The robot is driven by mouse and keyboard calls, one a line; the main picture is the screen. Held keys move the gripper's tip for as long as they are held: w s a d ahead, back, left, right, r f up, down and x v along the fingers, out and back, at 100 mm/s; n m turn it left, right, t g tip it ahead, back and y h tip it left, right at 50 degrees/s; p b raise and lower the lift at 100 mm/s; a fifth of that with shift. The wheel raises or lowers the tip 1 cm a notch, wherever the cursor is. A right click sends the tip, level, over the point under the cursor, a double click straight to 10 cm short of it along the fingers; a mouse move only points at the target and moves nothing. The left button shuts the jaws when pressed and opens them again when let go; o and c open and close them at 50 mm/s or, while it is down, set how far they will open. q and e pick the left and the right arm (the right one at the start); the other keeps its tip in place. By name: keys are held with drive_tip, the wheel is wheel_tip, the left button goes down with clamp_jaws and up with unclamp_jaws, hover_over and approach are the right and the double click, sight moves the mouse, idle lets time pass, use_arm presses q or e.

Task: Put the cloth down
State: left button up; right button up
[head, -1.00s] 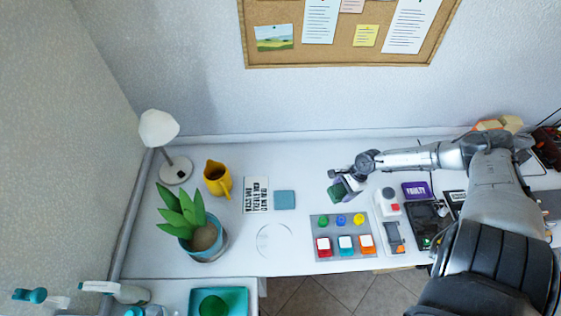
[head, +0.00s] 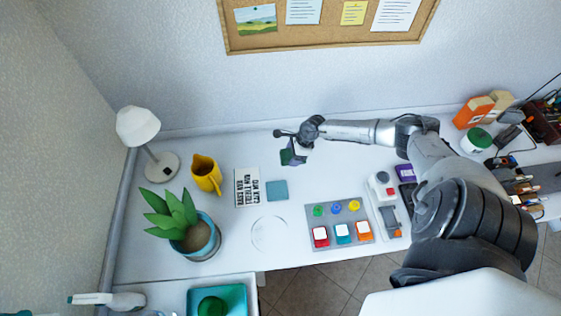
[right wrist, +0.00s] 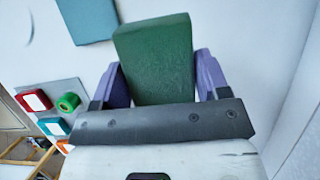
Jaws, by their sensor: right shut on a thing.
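My right gripper (head: 291,150) is shut on a dark green, block-shaped thing, which looks like the folded cloth (right wrist: 154,58). It holds the cloth over the back middle of the white desk. In the right wrist view the cloth stands up between two purple fingers. A flat blue-grey square (head: 277,190) lies on the desk, to the left of and nearer than the gripper; it also shows in the right wrist view (right wrist: 88,18). My left gripper is not in view.
A button panel (head: 338,222) is at the front right. A faint ring (head: 270,234) marks the front. The desk around the gripper is clear.

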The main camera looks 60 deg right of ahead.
hover_over(278, 164)
drive_tip(key=f, duration=0.2)
drive_tip(key=s+f+b, duration=0.1)
drive_tip(key=shift+d, duration=0.35)
wheel_tip(278, 164, down, 3)
drive_tip(key=shift+w+f+b, duration=0.1)
drive_tip(key=shift+f+b, duration=0.1)
drive_tip(key=shift+b, duration=0.2)
drive_tip(key=shift+f, duration=0.3)
drive_tip(key=shift+f, duration=0.15)
drive_tip(key=o, duration=0.9)
